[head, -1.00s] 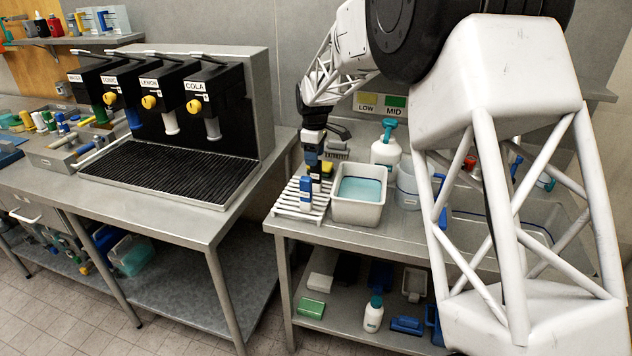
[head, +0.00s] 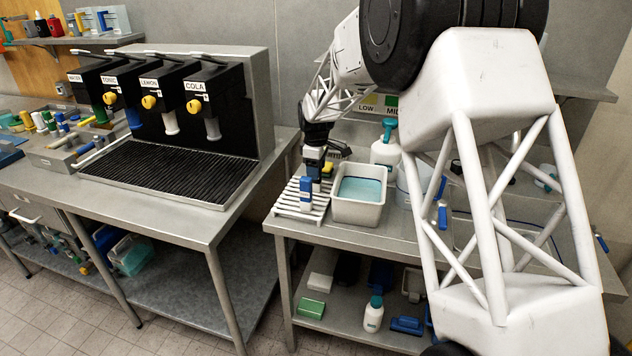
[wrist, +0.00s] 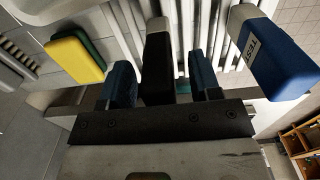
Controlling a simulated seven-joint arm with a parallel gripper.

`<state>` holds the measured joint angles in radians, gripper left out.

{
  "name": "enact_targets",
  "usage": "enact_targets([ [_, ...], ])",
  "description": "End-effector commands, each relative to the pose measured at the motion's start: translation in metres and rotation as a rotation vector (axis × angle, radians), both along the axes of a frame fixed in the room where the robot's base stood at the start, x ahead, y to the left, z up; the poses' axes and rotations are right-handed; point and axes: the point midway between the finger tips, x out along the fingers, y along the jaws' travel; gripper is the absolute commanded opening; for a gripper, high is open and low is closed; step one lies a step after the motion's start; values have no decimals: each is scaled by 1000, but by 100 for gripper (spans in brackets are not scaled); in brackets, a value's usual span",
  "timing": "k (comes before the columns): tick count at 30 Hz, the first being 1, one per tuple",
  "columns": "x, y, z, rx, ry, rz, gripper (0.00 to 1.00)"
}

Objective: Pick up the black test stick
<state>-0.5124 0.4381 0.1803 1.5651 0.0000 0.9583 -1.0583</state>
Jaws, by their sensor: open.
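The black test stick (wrist: 157,65) stands between the two blue fingers of my gripper (wrist: 161,85) in the wrist view. It has a pale end, and gaps show between it and both fingers. My gripper is open around it, not closed on it. In the head view my gripper (head: 313,170) points down over the white slatted rack (head: 289,203); the black stick is mostly hidden there. A blue stick labelled TEST (wrist: 272,55) stands to the right of my gripper in the wrist view; it also shows in the head view (head: 306,190).
A yellow sponge block (wrist: 74,56) with a green one behind lies left of the fingers. A white tub of teal liquid (head: 357,208) is right beside the rack. A white bottle with teal top (head: 386,150) stands behind. The drinks dispenser (head: 262,100) is to the left.

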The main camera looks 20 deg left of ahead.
Motion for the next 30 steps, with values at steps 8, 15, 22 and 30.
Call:
enact_targets([
  [8,0,0,0,0,0,0,50],
  [15,0,0,0,0,0,0,13],
  [22,0,0,0,0,0,0,3],
  [30,0,0,9,1,-2,0,3],
])
